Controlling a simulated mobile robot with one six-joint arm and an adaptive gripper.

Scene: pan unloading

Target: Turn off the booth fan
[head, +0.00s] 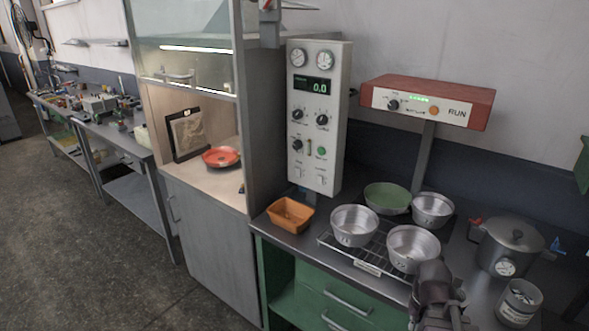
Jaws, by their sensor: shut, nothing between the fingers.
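The booth (190,140) stands left of centre with a lit strip and a raised glass front. A tall pale control panel (318,125) at its right side has two gauges, a green display reading 0.0, several black knobs, a green button and two small switches near the bottom. Their labels are too small to read, so I cannot tell which one is the fan's. A red-topped box (427,101) marked RUN has a black knob, lit green lights and an orange button. My gripper (436,285) is shut and empty at the lower right, in front of the metal pans.
Metal pans (355,226) stand on a wire rack on the counter, with a green-lined pan (387,198) behind. An orange tray (291,215) sits below the panel. A lidded pot (508,246) and a canister (519,302) stand at right. Open floor (110,260) lies left.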

